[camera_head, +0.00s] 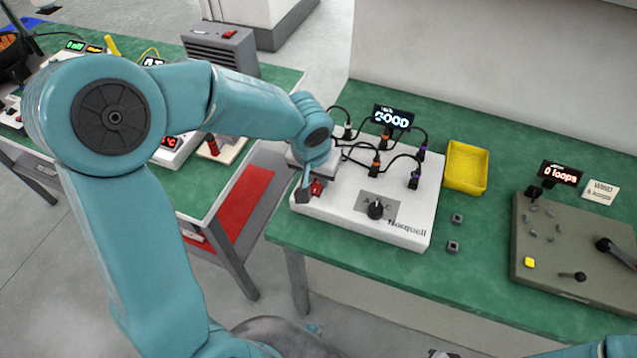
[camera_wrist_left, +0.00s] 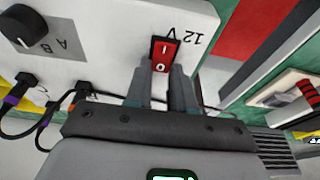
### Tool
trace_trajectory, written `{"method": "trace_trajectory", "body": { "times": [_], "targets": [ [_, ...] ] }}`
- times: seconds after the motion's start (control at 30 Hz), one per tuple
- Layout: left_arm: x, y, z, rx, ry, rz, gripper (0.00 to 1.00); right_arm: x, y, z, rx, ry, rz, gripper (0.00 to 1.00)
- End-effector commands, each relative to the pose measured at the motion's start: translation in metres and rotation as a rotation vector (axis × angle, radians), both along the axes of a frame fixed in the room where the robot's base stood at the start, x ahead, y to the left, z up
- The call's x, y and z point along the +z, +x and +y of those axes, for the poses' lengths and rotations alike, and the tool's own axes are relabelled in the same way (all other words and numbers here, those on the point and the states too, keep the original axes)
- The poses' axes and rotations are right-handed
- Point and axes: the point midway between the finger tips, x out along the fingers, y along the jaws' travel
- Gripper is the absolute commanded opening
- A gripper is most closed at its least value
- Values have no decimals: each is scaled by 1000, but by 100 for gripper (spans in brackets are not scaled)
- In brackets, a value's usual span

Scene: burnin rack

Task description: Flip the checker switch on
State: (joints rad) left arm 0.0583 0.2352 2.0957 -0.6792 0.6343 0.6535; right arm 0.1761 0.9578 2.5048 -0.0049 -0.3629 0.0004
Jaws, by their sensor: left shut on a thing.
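The checker is a white box (camera_head: 345,212) marked "Nacquell" on the green table, with a lit display on a stand (camera_head: 392,117). Its red rocker switch (camera_head: 317,187) is at the front left of its top. In the left wrist view the red switch (camera_wrist_left: 163,54), marked I and O, sits beside the label "12 V". My left gripper (camera_head: 306,190) reaches down at the switch. My right gripper is out of view.
Cables with orange and purple plugs (camera_head: 377,165) and a black knob (camera_head: 376,209) are on the box. A yellow tray (camera_head: 466,167) stands to its right, then a grey-green board (camera_head: 580,250).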

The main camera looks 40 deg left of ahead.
Motion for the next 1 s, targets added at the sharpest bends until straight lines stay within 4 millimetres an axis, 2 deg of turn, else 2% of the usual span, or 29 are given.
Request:
{"method": "trace_trajectory", "body": {
  "times": [0.3,0.33,0.4,0.77,0.87,1.0],
  "targets": [
    [2,0,0,0,1,-8,0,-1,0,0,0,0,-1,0],
    [2,0,0,0,1,-8,27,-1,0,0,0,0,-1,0],
    [2,0,0,0,1,-8,49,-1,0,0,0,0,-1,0],
    [5,-1,-1,0,1,-6,49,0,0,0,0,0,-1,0],
    [19,-3,-1,2,1,-10,49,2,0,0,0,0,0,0],
    [53,-11,-3,1,1,-13,49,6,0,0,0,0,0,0]
  ]
}}
